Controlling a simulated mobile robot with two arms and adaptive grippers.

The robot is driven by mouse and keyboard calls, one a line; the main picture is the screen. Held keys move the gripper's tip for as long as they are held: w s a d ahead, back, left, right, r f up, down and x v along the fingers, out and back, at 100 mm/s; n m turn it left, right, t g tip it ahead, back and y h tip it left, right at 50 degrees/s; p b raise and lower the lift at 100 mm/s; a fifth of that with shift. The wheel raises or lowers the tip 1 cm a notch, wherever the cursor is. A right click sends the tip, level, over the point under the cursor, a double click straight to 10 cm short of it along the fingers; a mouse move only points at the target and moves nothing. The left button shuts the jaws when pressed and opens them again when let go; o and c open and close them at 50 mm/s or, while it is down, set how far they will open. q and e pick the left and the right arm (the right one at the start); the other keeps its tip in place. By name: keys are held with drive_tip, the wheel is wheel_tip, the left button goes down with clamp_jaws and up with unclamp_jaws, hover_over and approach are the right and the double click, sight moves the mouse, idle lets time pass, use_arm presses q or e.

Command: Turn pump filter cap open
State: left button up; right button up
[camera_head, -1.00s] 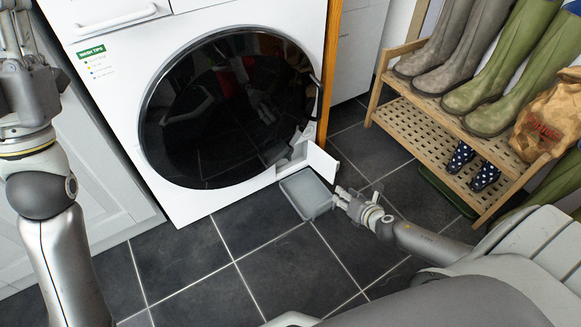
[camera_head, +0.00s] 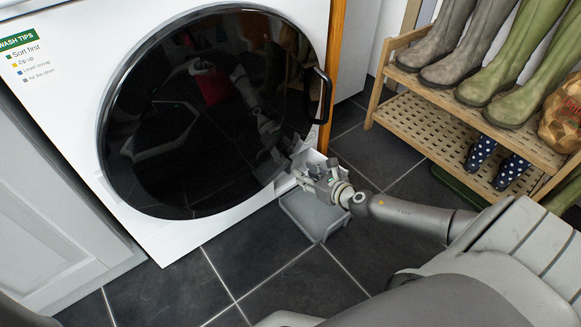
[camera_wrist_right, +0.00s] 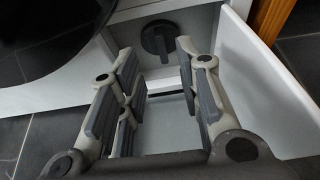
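The pump filter cap (camera_wrist_right: 161,38) is a dark round knob with a raised grip bar, set in the recess at the washing machine's lower front corner. In the right wrist view it sits beyond and between my open fingers, apart from them. My right gripper (camera_wrist_right: 160,95) is open and empty, in front of the recess. In the head view my right gripper (camera_head: 318,175) hides the cap. The hinged flap (camera_wrist_right: 262,65) stands open to the right of the recess. My left gripper is out of the head view.
A grey tray (camera_head: 312,218) lies on the dark tiled floor below the recess. The washing machine door (camera_head: 210,115) is shut. A wooden rack (camera_head: 425,125) with several boots stands to the right. The floor in front is clear.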

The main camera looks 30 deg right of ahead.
sight(290, 166)
drive_tip(key=b+x, duration=0.2)
drive_tip(key=x, duration=0.4)
drive_tip(key=shift+w+f, duration=0.25)
drive_tip(key=shift+b+x, duration=0.5)
drive_tip(key=shift+x, duration=0.3)
drive_tip(key=shift+r, duration=0.15)
clamp_jaws()
